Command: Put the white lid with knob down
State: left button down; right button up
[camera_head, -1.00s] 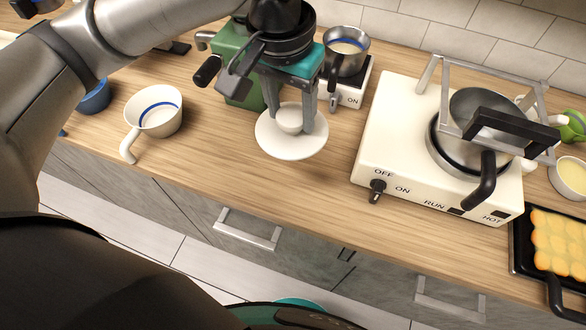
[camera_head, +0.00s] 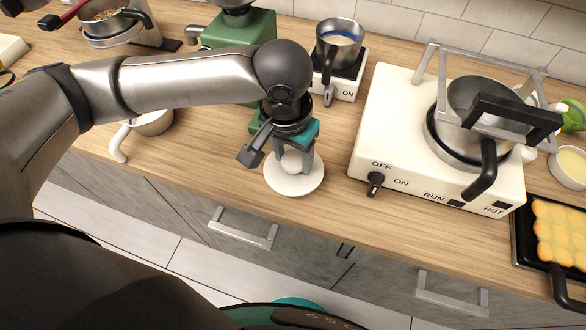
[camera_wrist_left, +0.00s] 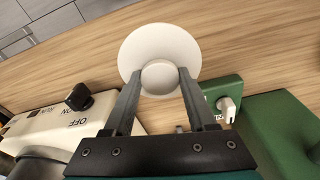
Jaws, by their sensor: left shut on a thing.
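The white lid with knob (camera_head: 295,183) is a round white disc with a rounded knob on top, at the front of the wooden counter in the head view. My left gripper (camera_head: 292,160) is above it, pointing down, shut on the knob. In the left wrist view the lid (camera_wrist_left: 183,43) shows beyond the fingers, and the gripper (camera_wrist_left: 160,78) has a fingertip on each side of the knob. I cannot tell whether the lid touches the counter or is slightly above it. My right gripper is not in view.
A cream hot plate (camera_head: 385,130) with a pan and metal frame stands to the right. A small pot (camera_head: 340,45) on a white burner and a green machine (camera_head: 240,28) are behind. Bare counter lies around the lid.

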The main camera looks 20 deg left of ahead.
aim_at(293, 169)
pick_arm(q)
notch_tip(293, 169, down, 4)
jog(key=shift+f+b, duration=0.25)
jog(key=shift+b, duration=0.25)
jog(key=shift+r, duration=0.1)
jog(key=shift+c, duration=1)
grip_release()
jog(key=r+p, duration=0.1)
jog(key=r, duration=0.3)
jog(key=s+r+p, duration=0.1)
jog(key=r, duration=0.3)
jog(key=r+p, duration=0.1)
jog(key=r, duration=0.3)
jog(key=shift+s+a, duration=0.15)
jog(key=shift+s, duration=0.05)
